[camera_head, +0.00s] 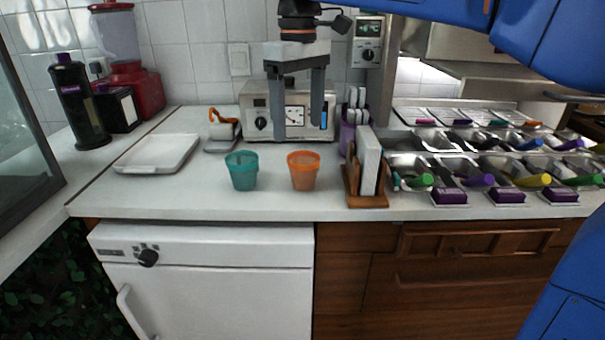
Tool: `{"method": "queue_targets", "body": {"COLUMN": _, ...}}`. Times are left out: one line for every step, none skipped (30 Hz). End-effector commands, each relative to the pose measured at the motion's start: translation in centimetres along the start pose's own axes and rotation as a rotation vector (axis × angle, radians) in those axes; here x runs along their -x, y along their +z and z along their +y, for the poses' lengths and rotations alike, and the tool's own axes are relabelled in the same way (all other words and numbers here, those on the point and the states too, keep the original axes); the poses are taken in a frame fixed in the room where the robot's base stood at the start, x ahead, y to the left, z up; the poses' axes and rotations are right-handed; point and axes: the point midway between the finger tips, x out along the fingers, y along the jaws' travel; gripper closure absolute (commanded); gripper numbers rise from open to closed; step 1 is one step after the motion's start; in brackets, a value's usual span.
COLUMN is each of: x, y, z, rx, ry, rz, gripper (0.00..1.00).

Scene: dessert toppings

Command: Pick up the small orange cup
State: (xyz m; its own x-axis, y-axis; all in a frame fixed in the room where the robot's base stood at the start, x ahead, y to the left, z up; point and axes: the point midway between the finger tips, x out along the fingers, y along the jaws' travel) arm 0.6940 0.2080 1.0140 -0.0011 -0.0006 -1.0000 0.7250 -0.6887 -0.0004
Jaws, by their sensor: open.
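The small orange cup (304,172) stands upright on the white counter, left of the wooden napkin holder. A teal cup (241,171) of similar size stands upright to its left, with a gap between them. My gripper (301,138) points down, with its two grey fingers apart and nothing between them. In the picture its fingertips show just above the orange cup's rim. The picture does not make clear how far apart they are in depth.
A wooden holder with white napkins (368,163) stands close right of the orange cup. A silver appliance (288,110) stands behind. A white tray (157,153) lies at left. Topping containers (490,165) with coloured handles fill the right. The counter in front of the cups is clear.

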Motion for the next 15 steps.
{"method": "queue_targets", "body": {"x": -0.9, "y": 0.0, "z": 0.0, "rx": 0.0, "ry": 0.0, "rz": -0.001, "gripper": 0.25}}
{"method": "queue_targets", "body": {"x": -1.4, "y": 0.1, "z": 0.0, "rx": 0.0, "ry": 0.0, "rz": -0.002, "gripper": 0.25}}
{"method": "queue_targets", "body": {"x": -2.0, "y": 0.1, "z": 0.0, "rx": 0.0, "ry": 0.0, "rz": -0.001, "gripper": 0.25}}
{"method": "queue_targets", "body": {"x": -2.5, "y": 0.1, "z": 0.0, "rx": 0.0, "ry": 0.0, "rz": -0.001, "gripper": 0.25}}
{"method": "queue_targets", "body": {"x": -2.9, "y": 0.1, "z": 0.0, "rx": 0.0, "ry": 0.0, "rz": -0.001, "gripper": 0.25}}
{"method": "queue_targets", "body": {"x": -3.3, "y": 0.1, "z": 0.0, "rx": 0.0, "ry": 0.0, "rz": 0.0, "gripper": 0.25}}
{"method": "queue_targets", "body": {"x": -3.6, "y": 0.1, "z": 0.0, "rx": 0.0, "ry": 0.0, "rz": 0.0, "gripper": 0.25}}
{"method": "queue_targets", "body": {"x": -3.9, "y": 0.1, "z": 0.0, "rx": 0.0, "ry": 0.0, "rz": 0.0, "gripper": 0.25}}
{"method": "queue_targets", "body": {"x": -4.2, "y": 0.1, "z": 0.0, "rx": 0.0, "ry": 0.0, "rz": 0.0, "gripper": 0.25}}
{"method": "queue_targets", "body": {"x": -4.3, "y": 0.1, "z": 0.0, "rx": 0.0, "ry": 0.0, "rz": 0.001, "gripper": 0.25}}
{"method": "queue_targets", "body": {"x": -4.4, "y": 0.0, "z": 0.0, "rx": 0.0, "ry": 0.0, "rz": 0.001, "gripper": 0.25}}
{"method": "queue_targets", "body": {"x": -4.5, "y": 0.1, "z": 0.1, "rx": 0.0, "ry": 0.0, "rz": 0.001, "gripper": 0.25}}
{"method": "queue_targets", "body": {"x": -4.7, "y": 0.1, "z": 0.1, "rx": -0.001, "ry": 0.0, "rz": 0.001, "gripper": 0.25}}
{"method": "queue_targets", "body": {"x": -4.9, "y": 0.1, "z": 0.1, "rx": -0.001, "ry": 0.0, "rz": 0.001, "gripper": 0.25}}
{"method": "queue_targets", "body": {"x": -5.3, "y": 0.1, "z": 0.2, "rx": -0.001, "ry": 0.0, "rz": 0.0, "gripper": 0.25}}
